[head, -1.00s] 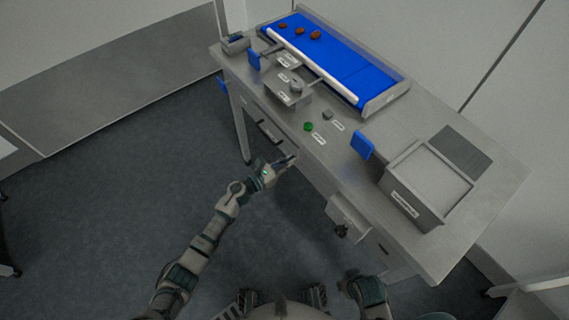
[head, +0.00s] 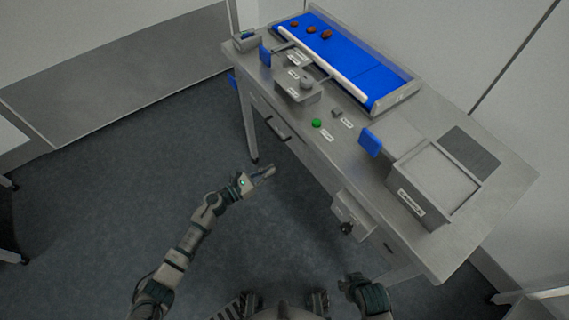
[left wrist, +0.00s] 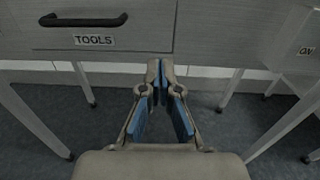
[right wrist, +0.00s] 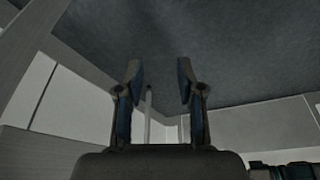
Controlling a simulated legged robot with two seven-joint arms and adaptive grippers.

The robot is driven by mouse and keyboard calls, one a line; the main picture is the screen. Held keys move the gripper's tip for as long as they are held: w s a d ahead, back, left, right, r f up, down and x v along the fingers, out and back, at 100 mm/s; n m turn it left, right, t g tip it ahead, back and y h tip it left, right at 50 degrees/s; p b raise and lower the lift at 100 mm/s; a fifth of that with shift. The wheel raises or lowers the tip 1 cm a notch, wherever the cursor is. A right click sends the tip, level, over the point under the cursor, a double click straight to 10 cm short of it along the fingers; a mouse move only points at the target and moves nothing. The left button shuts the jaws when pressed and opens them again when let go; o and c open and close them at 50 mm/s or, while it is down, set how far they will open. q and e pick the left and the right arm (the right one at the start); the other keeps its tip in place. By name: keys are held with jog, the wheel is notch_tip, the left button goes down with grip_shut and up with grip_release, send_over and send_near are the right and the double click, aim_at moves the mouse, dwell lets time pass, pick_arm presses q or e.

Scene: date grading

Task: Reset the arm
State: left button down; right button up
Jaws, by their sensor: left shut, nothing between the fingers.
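My left gripper (head: 268,172) is in front of the table, apart from it, over the floor. In the left wrist view my left gripper (left wrist: 160,75) has its fingertips close together with nothing between them. Beyond it is a drawer (left wrist: 145,42) with a black handle and the label TOOLS; it looks closed. My right gripper (right wrist: 160,75) is open and empty in the right wrist view, facing bare floor and wall. In the head view my right arm's end (head: 362,290) is low, near the front of my body; its fingers are not clear there.
The steel table (head: 400,255) carries a blue conveyor belt (head: 345,55) with brown dates (head: 311,30). A grey bin (head: 432,187), blue paddles (head: 370,142) and a green button (head: 316,123) are also on it. A switch box (head: 350,215) sticks out from its front. The floor at left is clear.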

pick_arm(q)
jog(key=v, duration=0.3)
jog(key=shift+s+d+r, duration=0.1)
jog(key=shift+d, duration=0.05)
